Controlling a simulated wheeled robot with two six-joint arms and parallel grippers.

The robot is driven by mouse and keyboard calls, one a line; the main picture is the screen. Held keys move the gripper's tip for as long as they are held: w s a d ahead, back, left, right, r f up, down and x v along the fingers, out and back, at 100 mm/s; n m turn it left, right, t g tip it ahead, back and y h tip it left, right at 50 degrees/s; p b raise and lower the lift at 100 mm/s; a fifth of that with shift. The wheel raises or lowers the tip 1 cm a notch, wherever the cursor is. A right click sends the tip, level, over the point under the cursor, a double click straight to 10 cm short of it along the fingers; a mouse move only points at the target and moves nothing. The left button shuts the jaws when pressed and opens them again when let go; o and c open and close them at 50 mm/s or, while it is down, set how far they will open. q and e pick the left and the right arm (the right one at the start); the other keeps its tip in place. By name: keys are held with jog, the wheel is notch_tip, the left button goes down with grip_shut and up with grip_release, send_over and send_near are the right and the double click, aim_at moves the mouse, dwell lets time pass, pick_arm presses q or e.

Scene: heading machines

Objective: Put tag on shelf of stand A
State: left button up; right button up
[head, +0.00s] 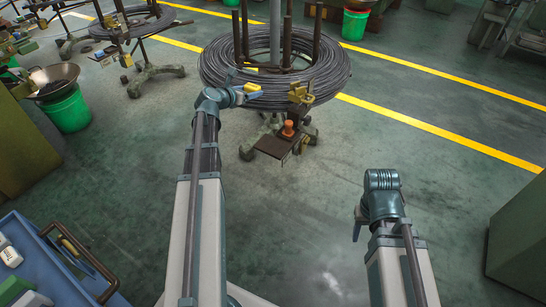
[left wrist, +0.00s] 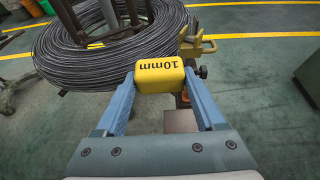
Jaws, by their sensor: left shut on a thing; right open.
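My left gripper (head: 243,88) is shut on a yellow tag (head: 254,88). In the left wrist view the tag (left wrist: 160,76) reads "10mm", upside down, between the two blue fingers (left wrist: 160,88). The tag is in front of the wire coil on the nearest stand (head: 275,35). A small dark shelf (head: 270,147) juts out low on that stand, below and right of the tag, with an orange object (head: 288,129) at its back. Part of the shelf (left wrist: 180,121) shows beyond my gripper in the wrist view. No stand letter is readable. My right gripper (head: 357,228) is open and empty over the floor.
The wire coil (head: 215,75) is close behind my left gripper. A brass clamp (head: 300,95) sticks out above the shelf. Another coil stand (head: 130,25) is at back left. A blue cart (head: 45,265) is at lower left. The floor at centre right is clear.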

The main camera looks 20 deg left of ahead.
pick_arm(q)
jog(key=s+d+f+b, duration=0.3)
jog(key=s+f+b, duration=0.3)
jog(key=f+b, duration=0.4)
jog(key=s+d+f+b, duration=0.3)
jog(key=s+f+b, duration=0.3)
jog(key=f+b, duration=0.3)
notch_tip(320, 180, down, 3)
jog(key=shift+s+d+r+b, duration=0.1)
jog(key=shift+s+d+b, duration=0.1)
jog(key=shift+b, duration=0.15)
pick_arm(e)
notch_tip(320, 180, down, 22)
pick_arm(q)
jog(key=shift+w+a, duration=0.1)
